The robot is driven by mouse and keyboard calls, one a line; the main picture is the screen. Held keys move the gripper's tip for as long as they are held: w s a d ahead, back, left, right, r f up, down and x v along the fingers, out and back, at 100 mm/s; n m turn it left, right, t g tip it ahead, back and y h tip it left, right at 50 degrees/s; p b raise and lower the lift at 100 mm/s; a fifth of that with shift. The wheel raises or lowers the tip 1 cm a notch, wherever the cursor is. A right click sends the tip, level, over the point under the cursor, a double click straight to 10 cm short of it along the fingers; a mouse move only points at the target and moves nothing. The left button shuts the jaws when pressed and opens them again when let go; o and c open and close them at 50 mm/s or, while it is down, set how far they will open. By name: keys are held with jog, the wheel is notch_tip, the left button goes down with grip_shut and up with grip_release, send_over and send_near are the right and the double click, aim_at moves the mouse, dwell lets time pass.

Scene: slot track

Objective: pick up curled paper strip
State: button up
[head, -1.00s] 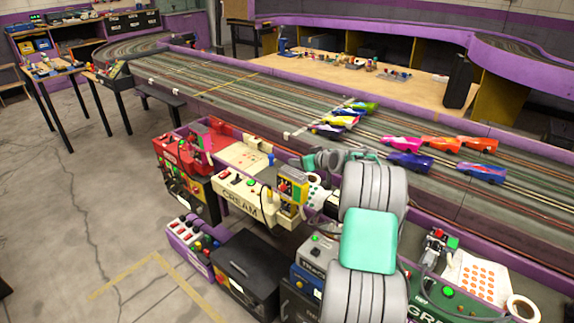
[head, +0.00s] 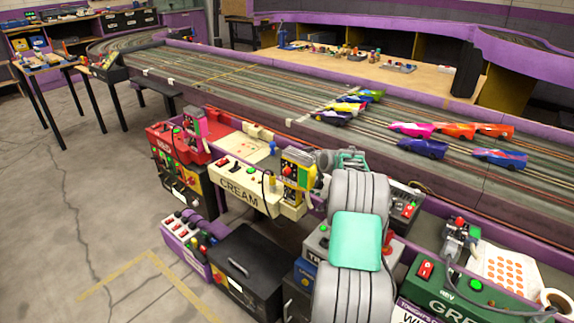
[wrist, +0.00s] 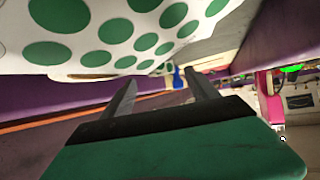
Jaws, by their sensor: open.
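I cannot single out a curled paper strip with certainty. A white sheet with green dots (wrist: 110,28) fills the top of the wrist view, very close; its lower edge bends, and its upper part is cut off by the frame. My gripper (wrist: 162,94) is open in the wrist view, with its two fingers apart and nothing visible between them. The sheet's edge passes beyond and above the fingers; I cannot tell whether they touch. In the head view my gripper (head: 346,160) is above the purple ledge right of the cream station, and my arm hides the area below it.
The cream station (head: 240,193) and red station (head: 178,150) stand left of my gripper, the green station (head: 460,298) to the right. A small blue object (head: 272,148) stands on the ledge. A sheet with orange dots (head: 505,268) lies beside a white roll (head: 554,300). Cars (head: 422,148) sit on the track.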

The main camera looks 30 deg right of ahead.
jog(key=x, duration=0.4)
jog(key=shift+w+b, duration=0.3)
jog(key=shift+w, duration=0.05)
jog(key=shift+r, duration=0.1)
jog(key=shift+c, duration=0.5)
grip_shut()
